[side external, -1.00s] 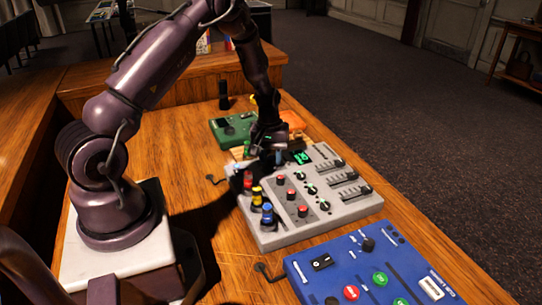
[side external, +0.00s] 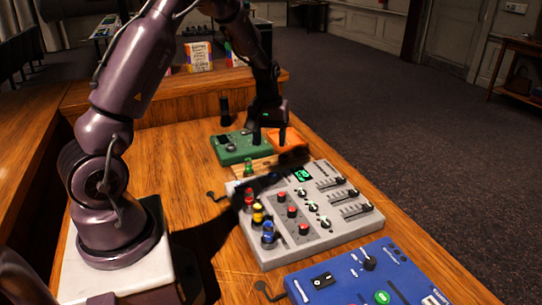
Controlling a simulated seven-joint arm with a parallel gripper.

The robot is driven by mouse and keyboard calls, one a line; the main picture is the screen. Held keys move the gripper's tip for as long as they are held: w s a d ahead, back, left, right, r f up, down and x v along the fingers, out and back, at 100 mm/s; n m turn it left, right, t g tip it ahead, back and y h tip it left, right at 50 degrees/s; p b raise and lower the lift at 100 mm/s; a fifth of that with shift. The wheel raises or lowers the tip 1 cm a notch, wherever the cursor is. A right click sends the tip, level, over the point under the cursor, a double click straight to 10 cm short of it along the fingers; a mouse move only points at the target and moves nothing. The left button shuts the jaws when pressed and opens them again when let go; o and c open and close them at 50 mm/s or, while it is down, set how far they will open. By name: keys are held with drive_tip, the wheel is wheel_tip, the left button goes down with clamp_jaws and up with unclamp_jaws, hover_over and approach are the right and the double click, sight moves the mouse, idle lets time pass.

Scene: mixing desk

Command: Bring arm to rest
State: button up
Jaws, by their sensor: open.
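My gripper (side external: 269,138) is open and empty, pointing down. It hangs in front of the green box and the orange box as seen in the side external view, above the far end of the grey mixing desk.
A blue panel (side external: 343,279) with buttons and a switch lies at the front right. A green box (side external: 228,156) and an orange box (side external: 292,138) sit farther back. A wooden ledge (side external: 165,105) rises behind.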

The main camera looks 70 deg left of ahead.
wheel_tip(320, 180, up, 2)
idle(0.5)
drive_tip(key=s+d+r+m+t, duration=0.2)
drive_tip(key=s+d+r+m, duration=0.3)
drive_tip(key=s+d+r, duration=0.3)
drive_tip(key=s+d+r+m+t, duration=0.3)
drive_tip(key=s+d+r+m, duration=0.3)
drive_tip(key=d, duration=0.7)
drive_tip(key=v, duration=0.4)
drive_tip(key=shift+s+d, duration=0.25)
drive_tip(key=shift+d, duration=0.1)
